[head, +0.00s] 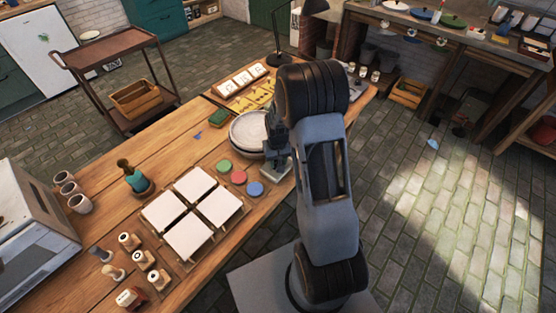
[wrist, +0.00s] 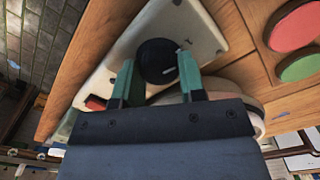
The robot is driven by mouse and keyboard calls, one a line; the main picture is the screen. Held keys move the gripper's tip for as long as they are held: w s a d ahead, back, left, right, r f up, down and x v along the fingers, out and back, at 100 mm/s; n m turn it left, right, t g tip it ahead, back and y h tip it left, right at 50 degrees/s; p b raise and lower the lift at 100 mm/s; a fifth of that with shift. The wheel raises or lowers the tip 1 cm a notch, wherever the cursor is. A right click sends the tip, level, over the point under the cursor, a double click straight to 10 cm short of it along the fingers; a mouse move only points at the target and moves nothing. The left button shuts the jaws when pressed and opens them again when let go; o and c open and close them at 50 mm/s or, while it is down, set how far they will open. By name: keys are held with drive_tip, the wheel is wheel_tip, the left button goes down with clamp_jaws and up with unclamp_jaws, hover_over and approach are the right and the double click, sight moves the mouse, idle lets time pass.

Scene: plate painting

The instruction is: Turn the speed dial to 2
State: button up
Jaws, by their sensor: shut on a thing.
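The black speed dial (wrist: 157,62) sits on a pale control panel (wrist: 195,25) in the wrist view. It has a small light mark on its lower right side; I cannot read any numbers. My gripper (wrist: 158,78) has its green fingers on either side of the dial and is shut on it. In the head view my gripper (head: 279,140) is low over the panel (head: 272,180), beside the round pale wheel (head: 248,131); the dial is hidden there. A red switch (wrist: 95,103) is at the panel's lower left in the wrist view.
Green (head: 224,166), red (head: 238,177) and blue (head: 256,188) discs lie on the wooden table (head: 165,150) left of the panel. Several white tiles (head: 187,238) and stamps stand nearer. A desk lamp (head: 314,7) stands behind. The floor at right is open.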

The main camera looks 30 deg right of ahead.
drive_tip(key=m+b, duration=0.2)
drive_tip(key=m, duration=0.4)
drive_tip(key=m+b, duration=0.1)
drive_tip(key=m, duration=0.4)
idle(0.3)
drive_tip(key=shift+m, duration=0.3)
drive_tip(key=shift+r, duration=0.1)
drive_tip(key=o, duration=0.9)
wheel_tip(320, 180, up, 14)
drive_tip(key=shift+f, duration=0.15)
idle(0.7)
